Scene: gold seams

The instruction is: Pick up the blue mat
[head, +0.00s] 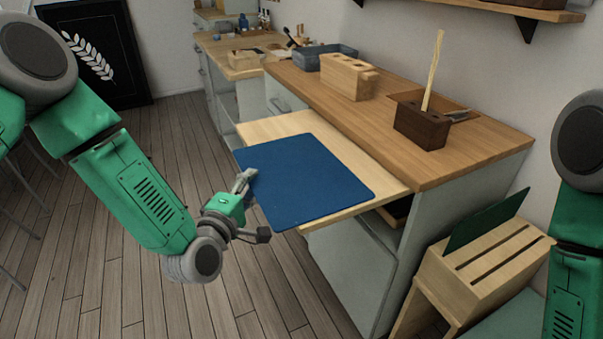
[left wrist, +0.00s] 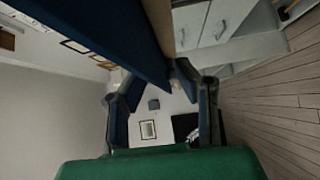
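The blue mat (head: 305,180) lies flat on a pulled-out wooden board, its left edge reaching the board's left side. My left gripper (head: 257,204) is at that left edge with its fingers spread, one finger at the mat's edge and the other nearer the viewer. In the left wrist view the mat (left wrist: 100,35) runs down from the top, its edge reaching between the open fingertips (left wrist: 152,75). I cannot tell whether a finger touches it. My right arm shows at the right edge of the head view, but its gripper is out of view.
The pull-out board (head: 385,195) juts from the counter (head: 480,150). On the counter stand a light wooden block (head: 347,77), a dark wooden box (head: 421,124) and a grey-blue tray (head: 318,56). A slotted wooden rack (head: 495,262) with a green board stands at lower right.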

